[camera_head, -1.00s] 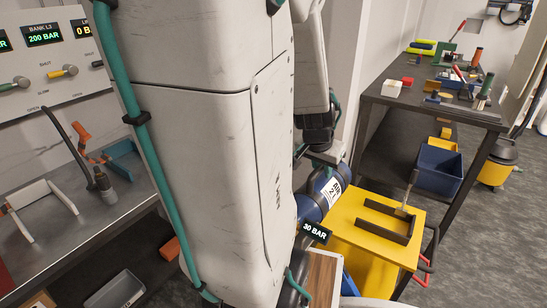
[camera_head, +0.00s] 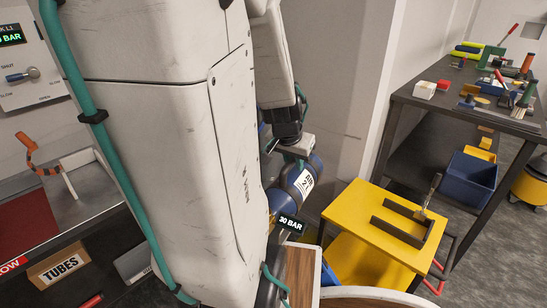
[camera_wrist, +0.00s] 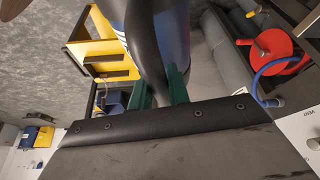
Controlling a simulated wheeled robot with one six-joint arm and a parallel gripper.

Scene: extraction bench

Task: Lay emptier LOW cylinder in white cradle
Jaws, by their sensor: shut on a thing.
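A blue cylinder (camera_head: 285,195) with a white label and a "30 BAR" tag (camera_head: 290,223) hangs tilted behind my arm in the head view, partly hidden by it. In the wrist view, my gripper (camera_wrist: 160,88) has its green fingers shut on the cylinder, either side of a black part (camera_wrist: 145,40) of it.
A dark tool bench (camera_head: 420,103) is further right, with a blue bin (camera_head: 468,180) below. A TUBES box (camera_head: 62,265) and a red surface (camera_head: 30,215) are at the left.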

